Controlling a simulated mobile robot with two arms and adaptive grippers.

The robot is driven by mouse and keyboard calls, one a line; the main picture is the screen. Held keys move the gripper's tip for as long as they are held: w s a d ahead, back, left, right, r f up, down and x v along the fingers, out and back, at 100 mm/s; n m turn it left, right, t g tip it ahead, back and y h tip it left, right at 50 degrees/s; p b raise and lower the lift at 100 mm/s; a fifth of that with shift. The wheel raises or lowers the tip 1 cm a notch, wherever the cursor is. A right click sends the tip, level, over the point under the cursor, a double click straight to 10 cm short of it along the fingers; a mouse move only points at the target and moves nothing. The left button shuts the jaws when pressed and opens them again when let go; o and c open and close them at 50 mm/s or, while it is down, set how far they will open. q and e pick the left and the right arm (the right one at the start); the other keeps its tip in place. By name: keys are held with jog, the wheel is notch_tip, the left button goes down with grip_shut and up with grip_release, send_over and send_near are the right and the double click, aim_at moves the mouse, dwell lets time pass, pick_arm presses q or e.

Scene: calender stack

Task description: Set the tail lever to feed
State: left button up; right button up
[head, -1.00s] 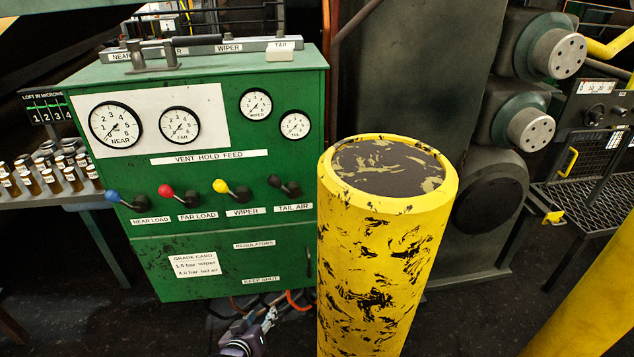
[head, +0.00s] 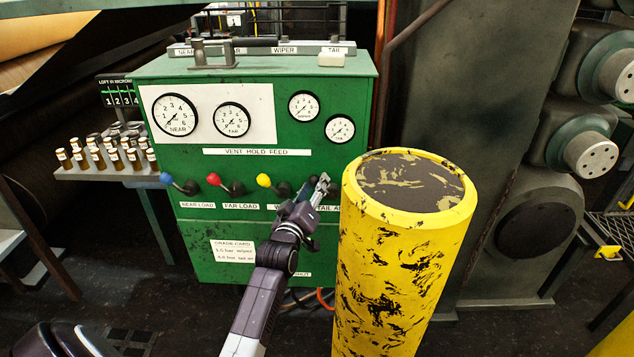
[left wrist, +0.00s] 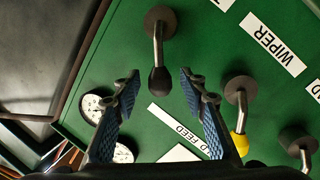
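The green regulator cabinet (head: 330,95) stands left of centre in the head view, with a row of levers under a "VENT HOLD FEED" strip (head: 255,152). The black-knobbed tail lever (left wrist: 158,55) shows in the left wrist view, its knob lying in the gap between my fingertips. My left gripper (head: 323,186) is raised in front of the tail lever and largely hides it in the head view. In the left wrist view the blue-padded fingers (left wrist: 159,80) are spread apart, with no clear contact on the knob.
A scuffed yellow bollard (head: 400,270) stands close right of my left arm. The yellow wiper lever (head: 271,183), red far-load lever (head: 222,186) and blue near-load lever (head: 178,184) are to the left. Sample jars (head: 110,155) stand on a shelf at left.

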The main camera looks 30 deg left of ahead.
pick_arm(q)
jog(key=shift+x, duration=1)
jog(key=shift+c, duration=0.6)
grip_shut()
